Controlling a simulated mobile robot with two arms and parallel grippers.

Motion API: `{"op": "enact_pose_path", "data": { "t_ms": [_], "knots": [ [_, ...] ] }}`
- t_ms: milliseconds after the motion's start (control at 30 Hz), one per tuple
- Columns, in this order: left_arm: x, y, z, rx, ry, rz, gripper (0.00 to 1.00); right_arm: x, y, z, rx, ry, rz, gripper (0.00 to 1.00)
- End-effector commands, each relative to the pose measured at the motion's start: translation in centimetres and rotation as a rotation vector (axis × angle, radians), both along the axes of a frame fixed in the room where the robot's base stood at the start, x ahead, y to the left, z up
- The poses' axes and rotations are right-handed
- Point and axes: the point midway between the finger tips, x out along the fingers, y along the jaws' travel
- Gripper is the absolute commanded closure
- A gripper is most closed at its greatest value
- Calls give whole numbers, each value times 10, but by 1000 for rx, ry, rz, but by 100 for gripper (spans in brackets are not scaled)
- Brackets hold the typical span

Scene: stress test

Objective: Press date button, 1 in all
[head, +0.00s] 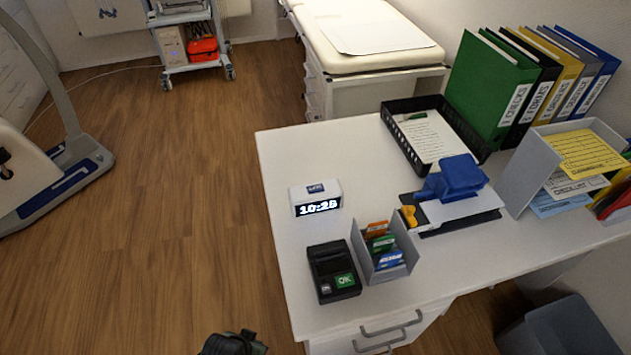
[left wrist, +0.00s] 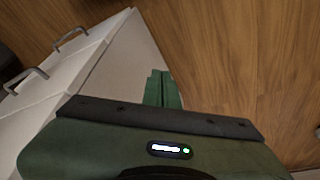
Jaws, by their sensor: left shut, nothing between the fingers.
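A small white desk clock (head: 317,201) stands near the left edge of the white desk. A dark part of my left gripper (head: 232,344) shows at the bottom edge of the head view, left of and apart from the desk. My right gripper is not in view.
A black terminal (head: 333,270) with a green OK key and a grey card holder (head: 383,247) stand in front of the clock. A blue stamp-like device (head: 452,178), a black tray (head: 391,125) and several binders are to the right. Desk behind the clock is clear.

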Motion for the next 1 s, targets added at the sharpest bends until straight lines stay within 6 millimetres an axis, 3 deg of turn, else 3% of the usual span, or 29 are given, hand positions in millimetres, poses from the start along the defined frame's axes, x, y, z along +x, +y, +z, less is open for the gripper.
{"op": "enact_pose_path", "data": {
  "t_ms": [33, 200, 533, 800, 1000],
  "knots": [
    [15, -7, 28, -9, -23, -15, 100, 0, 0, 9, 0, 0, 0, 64],
    [47, -29, 104, -37, -75, -65, 100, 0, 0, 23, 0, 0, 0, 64],
    [71, -64, 245, -82, -166, -174, 100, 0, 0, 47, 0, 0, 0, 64],
    [146, -130, 295, -108, -331, -467, 100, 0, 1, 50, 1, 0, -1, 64],
    [197, -164, 333, -72, -445, -685, 100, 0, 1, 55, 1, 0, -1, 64]
  ]
}}
